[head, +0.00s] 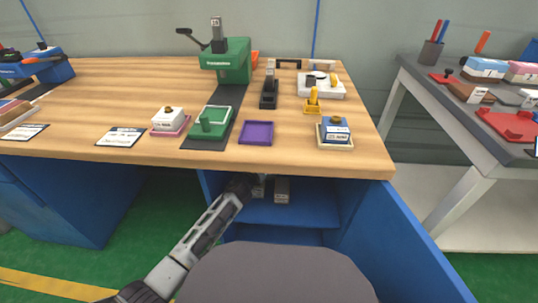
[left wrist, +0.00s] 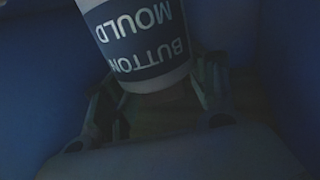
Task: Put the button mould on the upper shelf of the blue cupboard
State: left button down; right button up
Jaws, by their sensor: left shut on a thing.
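The button mould (left wrist: 145,40) shows in the left wrist view as a white, rounded body with a dark blue label reading "BUTTON MOULD" upside down. My left gripper (left wrist: 155,92) is shut on it, with fingers on both sides of its lower part. In the head view my left gripper (head: 247,186) reaches into the open blue cupboard under the table, at the level of the upper shelf (head: 310,211). The tabletop edge hides much of it, and I cannot make out the mould there. Whether the mould touches the shelf cannot be told. My right gripper is not in view.
The open cupboard door (head: 405,240) stands at the right. The wooden tabletop (head: 340,165) overhangs the opening and carries a green press (head: 233,62), a purple tray (head: 257,133) and several other items.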

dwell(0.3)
pick_arm(q)
jog(key=c, duration=0.9)
grip_release()
jog(key=shift+f, duration=0.15)
jog(key=o, duration=0.4)
jog(key=shift+r, duration=0.2)
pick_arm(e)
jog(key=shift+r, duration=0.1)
pick_arm(q)
jog(key=shift+p+v, duration=1.5)
jog(key=shift+v, duration=3.05)
jog(key=shift+s+a, duration=0.25)
jog(key=shift+s, duration=0.35)
jog(key=shift+s+a+p, duration=0.2)
jog(key=shift+s+p, duration=0.1)
jog(key=shift+s, duration=0.2)
jog(key=shift+s+a, duration=0.15)
jog(key=shift+s, duration=0.1)
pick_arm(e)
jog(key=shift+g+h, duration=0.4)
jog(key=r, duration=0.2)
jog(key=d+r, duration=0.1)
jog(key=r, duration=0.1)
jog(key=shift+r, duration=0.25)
